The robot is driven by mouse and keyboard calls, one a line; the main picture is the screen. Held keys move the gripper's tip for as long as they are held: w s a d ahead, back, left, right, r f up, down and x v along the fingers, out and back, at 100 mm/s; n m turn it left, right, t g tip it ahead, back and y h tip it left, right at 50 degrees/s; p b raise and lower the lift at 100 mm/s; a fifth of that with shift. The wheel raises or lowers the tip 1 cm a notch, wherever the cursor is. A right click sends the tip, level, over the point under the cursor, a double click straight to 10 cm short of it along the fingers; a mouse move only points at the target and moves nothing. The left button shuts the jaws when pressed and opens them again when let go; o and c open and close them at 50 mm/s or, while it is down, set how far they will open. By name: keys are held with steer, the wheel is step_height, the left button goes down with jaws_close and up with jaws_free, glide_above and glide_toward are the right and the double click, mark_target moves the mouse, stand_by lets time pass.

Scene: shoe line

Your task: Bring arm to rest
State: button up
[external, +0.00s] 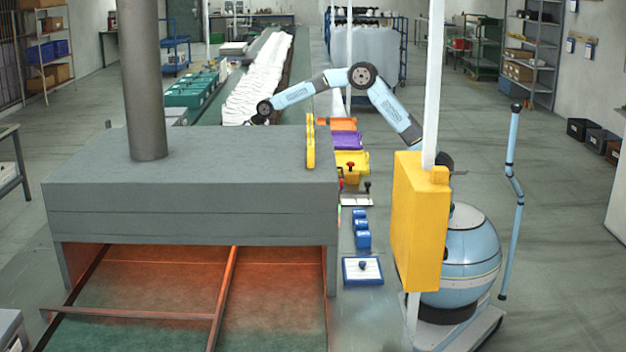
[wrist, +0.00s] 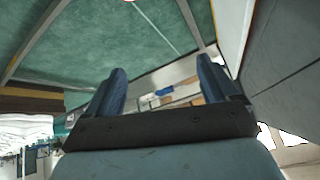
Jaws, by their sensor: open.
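My arm (external: 359,76) rises from the round blue base at the right, bends at a high elbow and reaches left across the line. Its wrist end (external: 264,107) is just beyond the far edge of the grey oven hood (external: 230,175), near the row of white items (external: 262,75). In the external view the fingers are small and partly hidden by the hood, so I cannot make them out clearly. In the wrist view my gripper (wrist: 162,68) has its two blue fingers wide apart, with nothing between them. A green surface (wrist: 140,50) shows beyond them.
A yellow box (external: 418,220) on a white post stands in front of my base. Orange, purple and yellow bins (external: 347,141) and small blue items (external: 361,230) line the hood's right side. Green crates (external: 190,90) stand left of the line.

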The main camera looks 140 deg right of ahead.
steer(key=w+a+r+m+t, duration=0.1)
steer(key=w+a+r, duration=0.1)
steer(key=a+r, duration=0.6)
steer(key=w+a+r+m+t, duration=0.1)
steer(key=a+r, duration=0.3)
steer(key=r, duration=0.8)
steer(key=w+a+r+n+t+y, duration=0.1)
steer(key=a+r, duration=0.3)
steer(key=a, duration=0.5)
steer(key=a+r+n, duration=0.1)
steer(key=a+r, duration=0.2)
steer(key=a, duration=0.7)
steer(key=w+a+r+n+t+y, duration=0.1)
steer(key=a+r, duration=0.3)
steer(key=a, duration=0.5)
steer(key=s+a+f+n+y, duration=0.1)
steer(key=s+a+f+n, duration=0.15)
steer(key=a, duration=0.55)
steer(key=s+a+f+n+y, duration=0.1)
steer(key=s+a, duration=0.3)
steer(key=a, duration=0.3)
steer(key=s+a+f+n, duration=0.1)
steer(key=s+a+n, duration=0.15)
steer(key=a, duration=0.55)
steer(key=s+a+f+n+g+y, duration=0.1)
steer(key=s+a+f+n, duration=0.5)
steer(key=s+a+f, duration=0.6)
steer(key=s+f+g, duration=0.1)
steer(key=s, duration=0.2)
steer(key=shift+y, duration=0.4)
